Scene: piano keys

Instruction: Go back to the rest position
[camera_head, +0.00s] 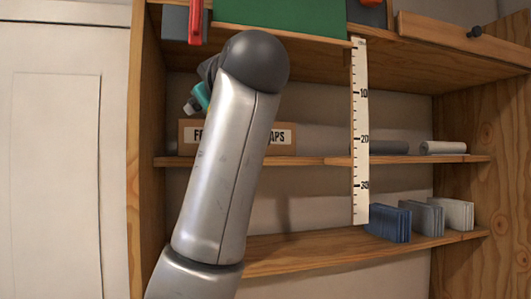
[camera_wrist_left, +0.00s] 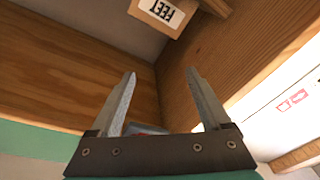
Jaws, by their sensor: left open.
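My left arm rises from the bottom of the head view in front of a wooden shelf unit (camera_head: 148,150). Its gripper is mostly hidden there behind the arm, near the upper left of the shelves. In the left wrist view my left gripper (camera_wrist_left: 160,73) is open, with its two fingers wide apart and nothing between the tips. Wooden boards of the unit (camera_wrist_left: 60,75) show behind the fingers. A small grey and red thing (camera_wrist_left: 145,129) shows low behind the gripper's base; I cannot tell what it is. My right gripper is in neither view.
A labelled box (camera_head: 187,135) stands on the middle shelf behind my arm. A ruler (camera_head: 361,130) hangs at the shelf fronts. Dark and light rolls (camera_head: 443,148) lie to its right. Blue and grey folded stacks (camera_head: 389,222) stand on the lower shelf. A red part (camera_head: 196,20) sticks out above.

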